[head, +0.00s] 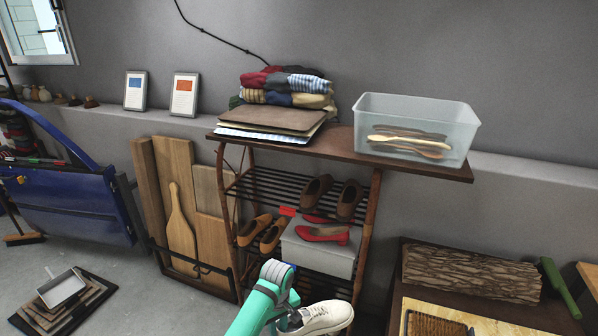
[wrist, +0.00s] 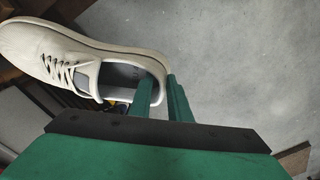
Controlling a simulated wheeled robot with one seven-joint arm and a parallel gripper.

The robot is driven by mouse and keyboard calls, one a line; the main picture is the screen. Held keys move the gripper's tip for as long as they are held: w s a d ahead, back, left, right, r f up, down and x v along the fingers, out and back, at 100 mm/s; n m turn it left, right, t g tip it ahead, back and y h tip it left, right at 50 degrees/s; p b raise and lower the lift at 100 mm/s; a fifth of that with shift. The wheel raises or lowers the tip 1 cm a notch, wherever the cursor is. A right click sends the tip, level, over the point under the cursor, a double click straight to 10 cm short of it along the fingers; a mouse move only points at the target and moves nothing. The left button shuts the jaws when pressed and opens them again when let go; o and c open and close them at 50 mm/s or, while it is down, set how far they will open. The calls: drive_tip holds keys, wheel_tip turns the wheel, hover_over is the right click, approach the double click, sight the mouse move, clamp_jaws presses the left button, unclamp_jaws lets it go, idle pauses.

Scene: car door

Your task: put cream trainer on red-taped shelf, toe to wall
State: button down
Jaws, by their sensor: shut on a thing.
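The cream trainer (head: 325,318) shows at the bottom of the head view, in front of the shoe rack. My gripper (head: 290,322) is shut on the trainer's heel end, with the toe pointing right in the head view. In the wrist view the trainer (wrist: 75,55) fills the upper left, toe to the upper left, and the two green fingers of my gripper (wrist: 163,95) pinch the heel collar, one inside the shoe. The rack (head: 370,215) has slatted shelves.
Tan shoes (head: 262,232) stand at the left, and a grey box (head: 320,252) bears red shoes (head: 322,233). Brown shoes (head: 333,193) stand on the upper shelf. A clear bin (head: 416,125) stands on the rack top. Wooden boards (head: 180,200) lean at left.

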drive_tip(key=s+d+f+m, duration=0.3)
drive_tip(key=d+f+m, duration=0.3)
drive_tip(key=f, duration=0.2)
drive_tip(key=s+d+f, duration=0.1)
drive_tip(key=s+f, duration=0.2)
drive_tip(key=s, duration=0.6)
drive_tip(key=shift+s+f, duration=0.2)
drive_tip(key=shift+s, duration=0.15)
drive_tip(key=shift+s+a+f, duration=0.2)
drive_tip(key=shift+a, duration=0.1)
idle(0.9)
